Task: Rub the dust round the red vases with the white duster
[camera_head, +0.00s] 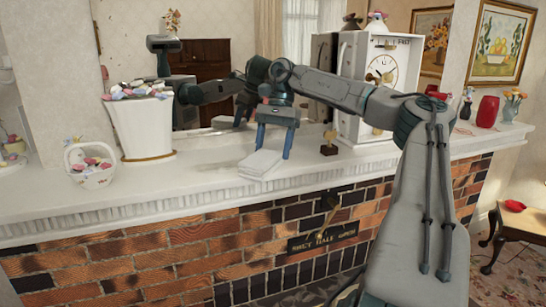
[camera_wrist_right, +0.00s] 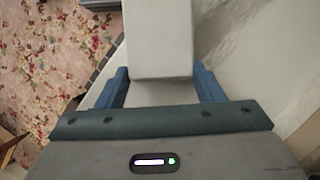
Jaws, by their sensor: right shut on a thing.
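My right gripper (camera_head: 273,155) is over the white mantelpiece, its blue fingers shut on a white duster (camera_head: 257,164). The duster is a flat pale block at or just above the shelf; I cannot tell if it touches. The right wrist view shows the duster (camera_wrist_right: 158,40) between the blue fingers. A red vase (camera_head: 487,112) stands upright at the far right of the mantelpiece (camera_head: 215,178), well away from the duster. Only one is clearly visible as a red vase. Dust around it is too small to make out surely. My left gripper is not in view.
A white flower planter (camera_head: 143,127) and a basket (camera_head: 91,166) stand left. A small dark ornament (camera_head: 329,143) and a large white clock (camera_head: 378,75) stand right of the duster. Small flower vases (camera_head: 511,107) flank the red vase. A mirror (camera_head: 205,60) backs the shelf.

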